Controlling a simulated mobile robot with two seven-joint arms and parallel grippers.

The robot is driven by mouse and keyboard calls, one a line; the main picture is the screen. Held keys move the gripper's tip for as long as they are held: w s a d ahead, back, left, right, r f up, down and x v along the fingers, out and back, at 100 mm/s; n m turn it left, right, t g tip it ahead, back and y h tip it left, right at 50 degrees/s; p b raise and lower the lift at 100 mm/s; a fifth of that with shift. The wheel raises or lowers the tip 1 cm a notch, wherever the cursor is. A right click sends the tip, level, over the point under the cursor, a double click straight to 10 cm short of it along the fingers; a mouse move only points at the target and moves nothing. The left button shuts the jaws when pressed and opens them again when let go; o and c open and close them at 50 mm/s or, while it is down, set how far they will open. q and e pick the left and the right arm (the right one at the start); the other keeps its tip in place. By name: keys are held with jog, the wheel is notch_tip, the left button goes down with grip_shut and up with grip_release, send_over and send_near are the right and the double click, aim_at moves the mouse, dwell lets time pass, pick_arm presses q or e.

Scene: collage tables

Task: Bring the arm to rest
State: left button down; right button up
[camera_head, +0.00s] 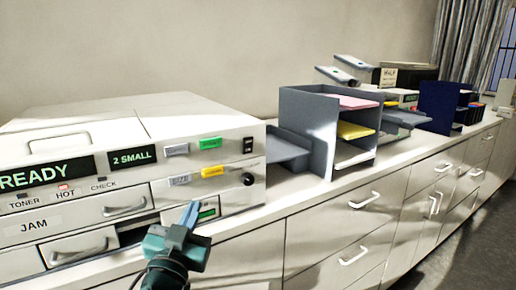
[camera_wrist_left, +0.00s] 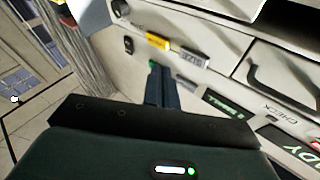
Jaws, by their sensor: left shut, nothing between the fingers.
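My left gripper (camera_head: 190,213) is shut and empty. It is in front of the lower right part of a white copier (camera_head: 130,165), close to a small green-lit display. In the left wrist view the shut fingers (camera_wrist_left: 157,75) point toward the copier's front panel, near the yellow button (camera_wrist_left: 158,42) and the grey button beside it. I cannot tell whether the fingertips touch the panel. My right gripper is not in view.
The copier stands on a long white counter with drawers (camera_head: 340,220). A grey tray (camera_head: 285,150) and a grey sorter (camera_head: 305,125) with pink, yellow and white sheets stand to its right. Farther along are more machines and a dark blue holder (camera_head: 436,105). The floor (camera_head: 470,200) at right is clear.

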pick_arm(q)
jog(key=s+f+g+h, duration=0.1)
jog(key=s+f+g, duration=0.25)
jog(key=f, duration=0.65)
jog(key=s+f+g, duration=0.2)
jog(key=s+f, duration=0.3)
jog(key=f, duration=0.5)
jog(key=s+d+f+g, duration=0.1)
jog(key=s+f+g, duration=0.4)
jog(key=s+f, duration=0.7)
jog(key=s, duration=0.2)
jog(key=shift+s+f+n+h+p, duration=0.3)
jog(key=shift+s+f+p, duration=0.05)
jog(key=shift+f+p, duration=0.05)
